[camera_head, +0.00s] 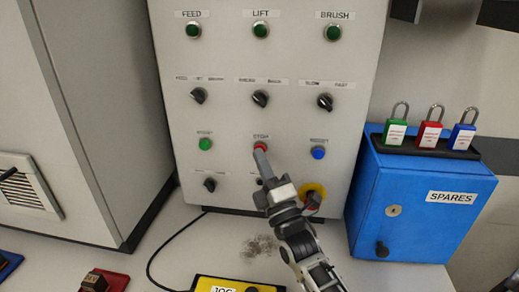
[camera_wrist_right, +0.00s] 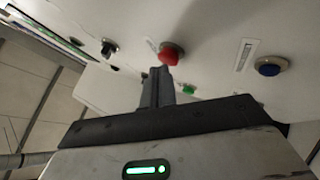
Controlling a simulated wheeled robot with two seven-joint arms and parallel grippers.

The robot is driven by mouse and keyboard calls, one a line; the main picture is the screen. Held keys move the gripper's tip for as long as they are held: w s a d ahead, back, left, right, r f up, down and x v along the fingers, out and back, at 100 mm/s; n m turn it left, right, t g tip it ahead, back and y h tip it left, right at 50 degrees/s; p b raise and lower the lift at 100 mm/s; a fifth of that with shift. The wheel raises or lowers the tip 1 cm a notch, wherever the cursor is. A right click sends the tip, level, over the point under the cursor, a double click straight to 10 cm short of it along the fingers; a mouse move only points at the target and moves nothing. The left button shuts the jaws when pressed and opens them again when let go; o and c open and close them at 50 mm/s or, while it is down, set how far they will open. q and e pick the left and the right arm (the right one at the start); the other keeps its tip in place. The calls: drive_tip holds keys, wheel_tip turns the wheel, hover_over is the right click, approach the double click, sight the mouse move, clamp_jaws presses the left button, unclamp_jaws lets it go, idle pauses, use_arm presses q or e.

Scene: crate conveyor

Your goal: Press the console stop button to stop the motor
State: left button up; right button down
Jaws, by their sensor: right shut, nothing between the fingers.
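The grey console (camera_head: 230,60) stands at the back with its buttons facing me. The red stop button (camera_head: 261,145), under the STOP label, is partly covered by my fingertips; it also shows in the right wrist view (camera_wrist_right: 172,53). My right gripper (camera_head: 259,152) is shut and empty, its fingertips at the red button. In the right wrist view the shut fingers (camera_wrist_right: 159,73) end right at the button's edge. I cannot tell whether they touch it or whether it is pushed in. My left gripper is not in view.
A green button (camera_head: 205,144) and a blue button (camera_head: 318,153) flank the red one. A yellow-collared control (camera_head: 315,189) sits lower right, close to my wrist. The blue SPARES box (camera_head: 420,215) with padlocks stands right. A yellow pendant (camera_head: 225,284) lies in front.

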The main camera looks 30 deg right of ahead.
drive_tip(key=shift+s+a, duration=0.3)
drive_tip(key=shift+s, duration=0.1)
drive_tip(key=s+a+p, duration=0.1)
drive_tip(key=s, duration=0.1)
drive_tip(key=s+a+p, duration=0.1)
drive_tip(key=s+a, duration=0.1)
idle(0.5)
idle(0.7)
